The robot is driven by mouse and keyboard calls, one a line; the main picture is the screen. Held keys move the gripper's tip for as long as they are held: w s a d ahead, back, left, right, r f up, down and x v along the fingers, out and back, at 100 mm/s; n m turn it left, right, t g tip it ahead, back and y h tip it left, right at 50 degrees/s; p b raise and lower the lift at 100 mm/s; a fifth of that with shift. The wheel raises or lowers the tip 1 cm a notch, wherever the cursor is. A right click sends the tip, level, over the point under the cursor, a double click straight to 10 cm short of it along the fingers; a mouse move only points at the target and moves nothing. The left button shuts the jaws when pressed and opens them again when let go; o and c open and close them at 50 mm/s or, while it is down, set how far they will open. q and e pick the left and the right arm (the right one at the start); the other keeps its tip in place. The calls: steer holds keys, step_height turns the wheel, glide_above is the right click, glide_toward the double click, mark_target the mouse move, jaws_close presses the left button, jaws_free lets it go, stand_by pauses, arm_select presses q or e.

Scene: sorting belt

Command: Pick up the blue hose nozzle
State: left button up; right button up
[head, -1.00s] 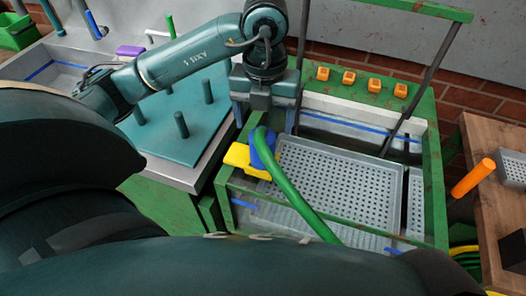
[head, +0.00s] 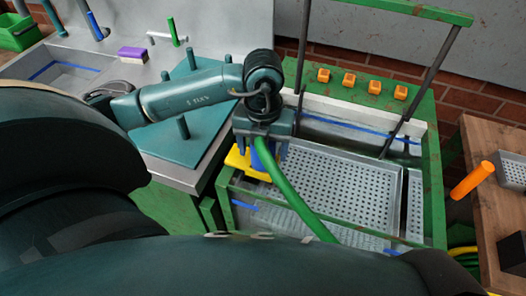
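The blue hose nozzle (head: 258,160) is at the left edge of the perforated metal tray, by a yellow block (head: 238,158). A green hose (head: 284,190) runs from it down to the right. My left gripper (head: 262,148) points down over the nozzle, with its fingers apart on either side of the nozzle and hose top. I see no clear grip on it. The gripper hides the nozzle's upper part. My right gripper is not in view.
The perforated tray (head: 345,185) sits inside a green frame (head: 438,190) with dark upright posts. Several orange knobs (head: 348,79) line the back. A teal board with pegs (head: 190,150) stands left. A wooden table (head: 490,215) with an orange cylinder (head: 472,180) is at right.

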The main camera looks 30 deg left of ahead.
arm_select(q)
steer(key=c, duration=1)
step_height(320, 180, up, 10)
steer(key=shift+r, duration=0.1)
steer(key=shift+c, duration=0.2)
steer(key=o, duration=0.5)
steer(key=shift+c, duration=1.3)
